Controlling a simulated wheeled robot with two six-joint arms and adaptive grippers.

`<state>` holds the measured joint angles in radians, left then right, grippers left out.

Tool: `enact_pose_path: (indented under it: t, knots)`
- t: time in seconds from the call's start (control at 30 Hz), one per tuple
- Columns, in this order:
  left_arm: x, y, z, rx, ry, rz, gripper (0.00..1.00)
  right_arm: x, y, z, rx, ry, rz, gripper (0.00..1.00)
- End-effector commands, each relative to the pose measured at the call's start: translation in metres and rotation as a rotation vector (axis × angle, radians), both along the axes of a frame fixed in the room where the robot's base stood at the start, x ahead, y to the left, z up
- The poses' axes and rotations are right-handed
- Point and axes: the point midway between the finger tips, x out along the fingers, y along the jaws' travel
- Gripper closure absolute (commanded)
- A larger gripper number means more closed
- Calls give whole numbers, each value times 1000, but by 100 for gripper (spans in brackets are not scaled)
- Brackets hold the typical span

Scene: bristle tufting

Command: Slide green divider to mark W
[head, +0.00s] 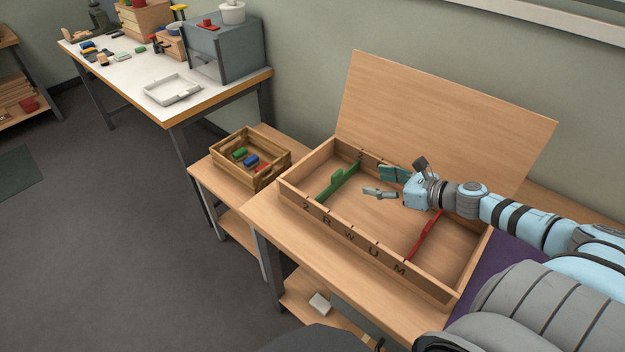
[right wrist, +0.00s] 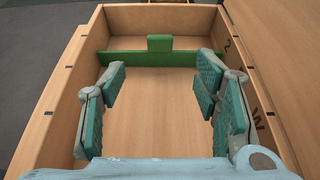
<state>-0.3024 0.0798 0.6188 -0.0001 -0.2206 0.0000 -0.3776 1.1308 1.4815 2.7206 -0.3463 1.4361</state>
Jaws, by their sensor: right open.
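The green divider (head: 338,183) stands across the left part of an open wooden box (head: 290,193), its front end near the marks 2 and R. The mark W (head: 349,236) is on the box's front wall, between R and U. My right gripper (head: 384,183) is open and empty over the box, right of the green divider. In the right wrist view the divider (right wrist: 120,58) and its raised tab (right wrist: 159,43) show beyond my open fingertips (right wrist: 160,88), apart from them. My left gripper is not in view.
A red divider (head: 424,236) stands in the box's right part. The raised lid (head: 440,115) stands behind the box. A wooden crate (head: 232,170) with coloured pieces is to the left. The box floor between the dividers is clear.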

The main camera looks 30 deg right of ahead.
Motion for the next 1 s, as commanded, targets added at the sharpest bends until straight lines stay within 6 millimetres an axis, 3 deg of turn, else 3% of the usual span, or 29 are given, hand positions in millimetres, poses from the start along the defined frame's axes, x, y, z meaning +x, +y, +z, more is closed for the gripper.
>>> enact_pose_path:
  t: [0.2,0.37,0.6,0.8,1.0]
  knots:
    - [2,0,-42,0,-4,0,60,25,8,-18,-3,-7,3,43]
    - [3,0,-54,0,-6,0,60,53,17,-24,4,-11,3,43]
    - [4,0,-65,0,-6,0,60,108,35,-46,8,-5,3,43]
    - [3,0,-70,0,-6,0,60,126,39,-54,3,-1,3,43]
    - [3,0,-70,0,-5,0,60,128,40,-54,1,0,4,43]
